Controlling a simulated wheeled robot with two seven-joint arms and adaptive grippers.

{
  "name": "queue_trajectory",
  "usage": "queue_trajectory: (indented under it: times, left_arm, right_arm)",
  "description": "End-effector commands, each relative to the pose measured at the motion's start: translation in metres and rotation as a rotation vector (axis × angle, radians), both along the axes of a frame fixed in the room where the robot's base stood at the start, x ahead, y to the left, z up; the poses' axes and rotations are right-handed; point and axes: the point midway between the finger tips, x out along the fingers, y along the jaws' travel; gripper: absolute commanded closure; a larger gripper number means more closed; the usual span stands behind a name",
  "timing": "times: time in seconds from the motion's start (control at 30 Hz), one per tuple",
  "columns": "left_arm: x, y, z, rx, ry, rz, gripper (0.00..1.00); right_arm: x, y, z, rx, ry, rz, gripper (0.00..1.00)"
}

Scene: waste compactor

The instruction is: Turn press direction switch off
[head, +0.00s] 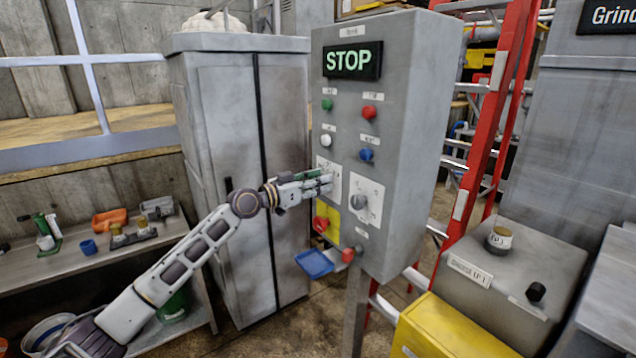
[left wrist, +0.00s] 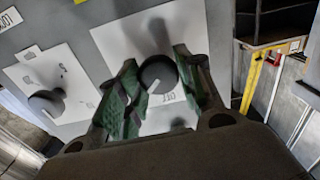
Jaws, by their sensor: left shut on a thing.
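The grey control box (head: 400,100) carries two rotary switches on white plates, one beside the other. The left plate (head: 324,165) is partly covered by my left gripper (head: 328,183) in the head view. In the left wrist view, the dark round knob (left wrist: 158,76) of that switch sits between the green finger pads of the gripper, which is shut on it. A white pointer line on the knob slants down to the left, and small lettering stands just below it. The other knob (head: 359,202) is free and also shows in the left wrist view (left wrist: 46,103). My right gripper is out of view.
The box has a lit STOP display (head: 352,60), coloured buttons above and a red button (head: 320,224) on a yellow plate below. A grey cabinet (head: 215,130) stands close left. A red ladder (head: 495,100) and a yellow box (head: 450,330) are right.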

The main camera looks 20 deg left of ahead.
Motion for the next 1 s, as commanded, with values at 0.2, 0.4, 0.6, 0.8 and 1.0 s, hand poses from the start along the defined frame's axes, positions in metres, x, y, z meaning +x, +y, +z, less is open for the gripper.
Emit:
queue_trajectory:
  times: [0.2,0.4,0.6,0.8,1.0]
  left_arm:
    - [0.0,0.0,0.0,-0.056,0.044,0.0,0.88]
    - [0.0,0.0,0.0,-0.151,0.118,0.0,0.88]
    - [0.001,0.001,0.0,-0.282,0.22,-0.001,0.88]
    - [0.001,0.001,0.001,-0.427,0.333,-0.001,0.88]
    - [0.002,0.002,0.0,-0.549,0.431,0.0,0.88]
  right_arm:
    - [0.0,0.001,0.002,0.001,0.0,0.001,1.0]
    - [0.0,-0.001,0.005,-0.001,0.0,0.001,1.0]
    - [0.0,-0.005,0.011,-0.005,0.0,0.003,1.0]
    - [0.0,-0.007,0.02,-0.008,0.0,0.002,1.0]
    - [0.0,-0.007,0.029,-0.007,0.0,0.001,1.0]
